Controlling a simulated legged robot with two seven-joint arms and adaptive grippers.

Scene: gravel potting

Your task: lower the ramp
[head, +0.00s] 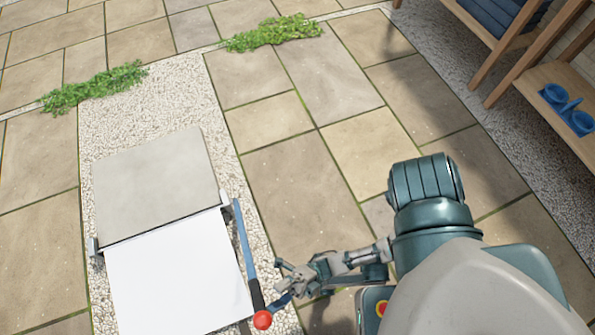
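The ramp assembly lies on the gravel strip at the left. It shows a grey slab (155,186) at the back and a smooth white panel (180,278) in front, meeting along a straight edge. A blue lever (243,243) with a black grip and a red ball end (262,320) runs along its right side. My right gripper (277,284) is just right of the lever's lower end, its fingers spread and pointing at the lever. I see nothing between the fingers, and I cannot tell whether they touch the lever. My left gripper is out of view.
Stone paving (300,180) is clear around the ramp. Two green plant clumps (95,87) and (272,32) grow at the back. A wooden shelf (560,85) with blue items stands at the upper right, beside a gravel strip (490,115).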

